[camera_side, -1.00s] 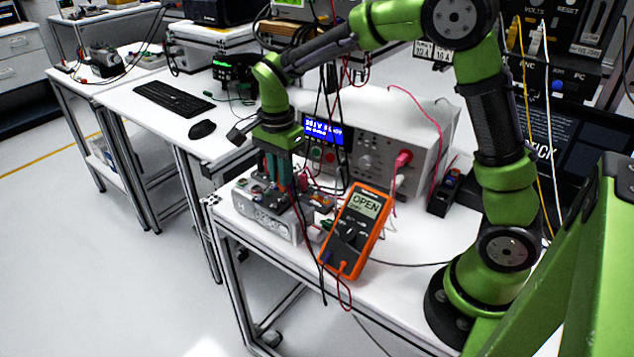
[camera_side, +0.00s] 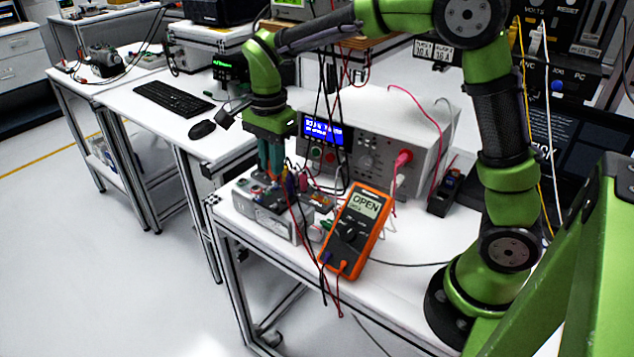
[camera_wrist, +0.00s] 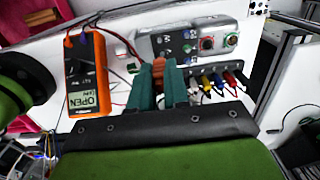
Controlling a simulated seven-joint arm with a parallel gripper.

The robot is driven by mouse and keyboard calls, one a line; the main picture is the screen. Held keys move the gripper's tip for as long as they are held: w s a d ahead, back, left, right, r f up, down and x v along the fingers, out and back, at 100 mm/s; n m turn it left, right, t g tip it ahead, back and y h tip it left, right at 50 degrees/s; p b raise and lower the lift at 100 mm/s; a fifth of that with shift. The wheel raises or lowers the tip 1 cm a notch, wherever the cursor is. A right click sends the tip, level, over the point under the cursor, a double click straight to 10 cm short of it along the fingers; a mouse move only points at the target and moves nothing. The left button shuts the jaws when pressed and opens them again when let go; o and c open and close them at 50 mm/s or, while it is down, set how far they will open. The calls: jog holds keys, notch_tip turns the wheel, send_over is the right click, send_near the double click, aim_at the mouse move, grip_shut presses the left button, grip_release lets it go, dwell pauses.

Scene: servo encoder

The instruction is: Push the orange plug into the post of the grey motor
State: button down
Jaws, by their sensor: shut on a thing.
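In the wrist view, my gripper (camera_wrist: 161,72) has two teal fingers shut on a small orange-red piece, the orange plug (camera_wrist: 171,74). The fingers hide much of it. In the side view, my gripper (camera_side: 271,160) points down over a grey unit (camera_side: 262,218) on the white bench. The plug is too small to make out there. In the wrist view, a grey block with dark marks (camera_wrist: 176,42) lies just beyond the fingertips. It may be the grey motor, but I cannot tell its post apart. Whether the plug touches anything is hidden.
An orange multimeter (camera_side: 355,231) leans beside the grey unit, with leads hanging off the bench. A white instrument (camera_side: 375,150) stands behind. Coloured plugs with cables (camera_wrist: 218,80) are right of the fingers.

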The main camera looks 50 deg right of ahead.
jog(key=shift+a+r, duration=0.25)
jog(key=shift+f, duration=3.6)
jog(key=shift+f, duration=0.15)
jog(key=c, duration=1)
grip_release()
jog(key=shift+r, duration=3.5)
jog(key=shift+d, duration=0.1)
